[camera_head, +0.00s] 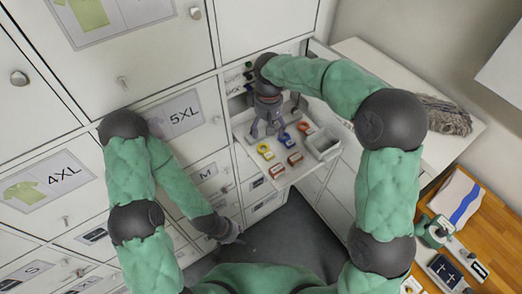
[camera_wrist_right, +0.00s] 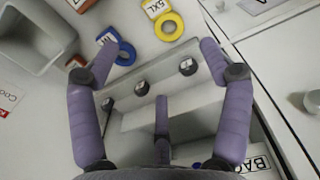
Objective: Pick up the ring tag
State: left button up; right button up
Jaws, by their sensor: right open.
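Several ring tags lie on a white pull-out shelf (camera_head: 303,172) in the head view: a yellow one (camera_head: 265,150), a blue one (camera_head: 285,139) and an orange one (camera_head: 304,127). Which one the task means cannot be told. My right gripper (camera_head: 265,132) is open and empty over the shelf. The yellow ring shows beyond and between its fingers (camera_wrist_right: 155,48). My left gripper (camera_head: 232,236) hangs low by the cabinet, apart from the shelf.
A grey open bin (camera_head: 322,143) stands at the shelf's right. A tray with dark round knobs (camera_wrist_right: 140,88) lies below my right fingers in the wrist view. White cabinet doors stand to the left. A wooden table (camera_head: 490,222) with a folded cloth (camera_head: 455,198) is at right.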

send_over(269, 151)
jog(key=f, duration=0.2)
jog(key=w+f, duration=0.1)
jog(key=f, duration=0.1)
jog(key=shift+a+f, duration=0.3)
jog(key=shift+f, duration=0.45)
jog(key=f, duration=0.2)
jog(key=f+p, duration=0.1)
jog(key=f, duration=0.1)
jog(key=shift+s+d, duration=0.2)
jog(key=shift+s, duration=0.2)
jog(key=shift+f, duration=0.45)
jog(key=c, duration=0.9)
